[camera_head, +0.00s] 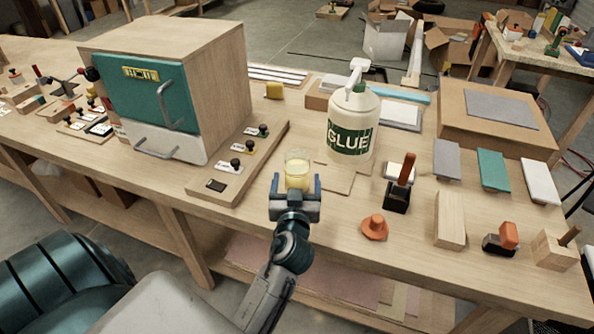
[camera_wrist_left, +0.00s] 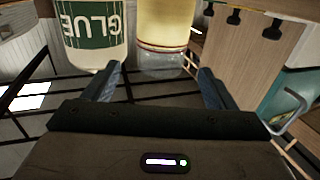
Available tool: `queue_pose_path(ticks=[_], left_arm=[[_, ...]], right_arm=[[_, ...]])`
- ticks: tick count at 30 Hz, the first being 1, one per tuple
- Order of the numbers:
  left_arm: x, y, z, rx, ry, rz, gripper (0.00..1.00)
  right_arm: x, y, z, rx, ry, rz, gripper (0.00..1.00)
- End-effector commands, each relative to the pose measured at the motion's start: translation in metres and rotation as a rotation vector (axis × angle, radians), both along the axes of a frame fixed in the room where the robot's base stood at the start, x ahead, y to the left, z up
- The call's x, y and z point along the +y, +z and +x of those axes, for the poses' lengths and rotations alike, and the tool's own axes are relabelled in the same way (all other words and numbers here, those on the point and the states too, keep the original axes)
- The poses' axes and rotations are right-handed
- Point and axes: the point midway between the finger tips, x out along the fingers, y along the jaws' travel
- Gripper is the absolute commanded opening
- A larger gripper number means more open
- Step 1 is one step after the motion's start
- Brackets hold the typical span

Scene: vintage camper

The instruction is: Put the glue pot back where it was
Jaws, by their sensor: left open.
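A small clear glass pot (camera_head: 297,171) with pale yellow glue in it is upright at the bench, between the switch board and a big white bottle (camera_head: 353,125) labelled GLUE. My left gripper (camera_head: 296,186) is open, with its fingers pointing at the pot from the front side. In the left wrist view the picture is upside down; the pot (camera_wrist_left: 163,28) shows between and beyond the fingertips of the left gripper (camera_wrist_left: 160,72), and the GLUE bottle (camera_wrist_left: 92,32) shows beside it. I cannot tell whether the fingers touch the pot. My right gripper is not in view.
The switch board (camera_head: 243,165) and a teal-doored wooden cabinet (camera_head: 165,95) stand left of the pot. A thin wooden board (camera_head: 338,183), an orange knob (camera_head: 375,226) and a black block with an orange handle (camera_head: 398,190) lie to the right. Bench space in front is clear.

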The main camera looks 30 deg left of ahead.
Motion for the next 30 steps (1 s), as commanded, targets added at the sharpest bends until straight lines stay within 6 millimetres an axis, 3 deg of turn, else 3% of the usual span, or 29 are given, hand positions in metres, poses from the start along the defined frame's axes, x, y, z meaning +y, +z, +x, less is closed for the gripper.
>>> queue_pose_path(ticks=[3,9,30], left_arm=[[-0.011,-0.001,-0.018,-0.002,0.001,-0.003,0.79],[-0.020,0.003,-0.033,-0.005,0.000,0.002,0.79],[-0.021,0.005,-0.036,-0.006,0.001,0.005,0.79]], right_arm=[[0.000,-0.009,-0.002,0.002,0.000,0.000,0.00],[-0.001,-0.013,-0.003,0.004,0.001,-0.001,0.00],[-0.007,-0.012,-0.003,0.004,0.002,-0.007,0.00]])
